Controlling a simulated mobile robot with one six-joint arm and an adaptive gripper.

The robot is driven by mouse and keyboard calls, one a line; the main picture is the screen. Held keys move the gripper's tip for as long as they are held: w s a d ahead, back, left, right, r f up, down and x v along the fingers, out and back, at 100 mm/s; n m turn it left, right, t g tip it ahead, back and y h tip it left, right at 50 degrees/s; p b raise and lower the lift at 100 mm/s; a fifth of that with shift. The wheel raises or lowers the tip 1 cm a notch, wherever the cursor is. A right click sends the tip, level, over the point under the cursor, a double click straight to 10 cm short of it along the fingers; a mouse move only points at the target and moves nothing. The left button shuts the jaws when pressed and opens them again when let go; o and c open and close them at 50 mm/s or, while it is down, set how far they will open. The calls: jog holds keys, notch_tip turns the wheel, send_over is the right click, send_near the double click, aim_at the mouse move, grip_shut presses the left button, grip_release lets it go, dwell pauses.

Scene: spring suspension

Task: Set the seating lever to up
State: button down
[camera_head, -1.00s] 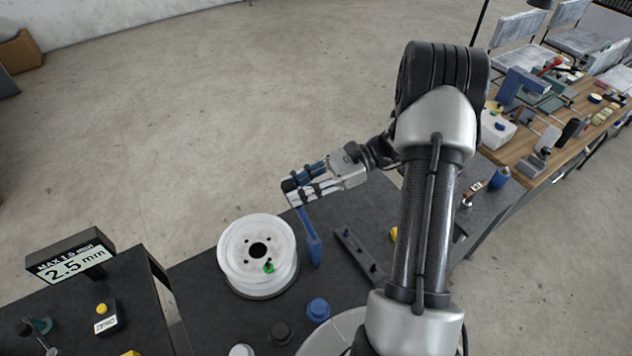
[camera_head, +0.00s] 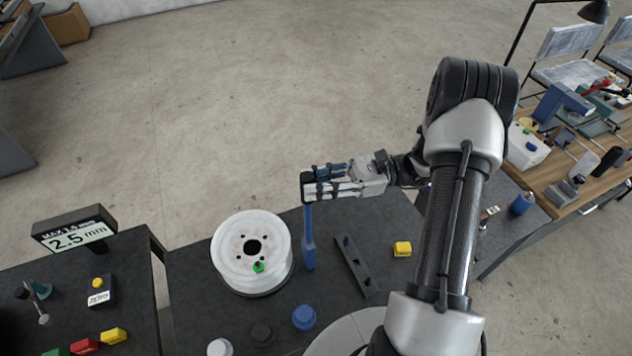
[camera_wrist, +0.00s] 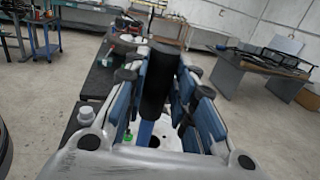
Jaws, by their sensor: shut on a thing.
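The seating lever (camera_head: 308,243) is a blue bar with a black grip. It stands close to upright in the head view, beside the right edge of a white wheel (camera_head: 228,258). My gripper (camera_head: 308,187) is shut on the lever's upper end. In the wrist view the black grip (camera_wrist: 157,82) lies between the finger pads, with the blue bar (camera_wrist: 145,133) below it. My fingers hide most of the grip in the head view.
The wheel has a green-marked part (camera_head: 258,267). A dark bracket (camera_head: 354,265), a yellow block (camera_head: 402,249) and a blue knob (camera_head: 304,317) are on the dark bench (camera_head: 190,315). A 2.5 mm display (camera_head: 78,235) stands at left. Open floor lies behind.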

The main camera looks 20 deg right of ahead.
jog(key=c, duration=1.8)
grip_release()
jog(key=shift+f, duration=0.1)
jog(key=o, duration=0.3)
jog(key=shift+d, duration=0.25)
jog(key=shift+o, duration=0.8)
jog(key=shift+a, duration=0.1)
jog(key=s+d, duration=0.2)
jog(key=d, duration=1)
jog(key=shift+f, duration=0.1)
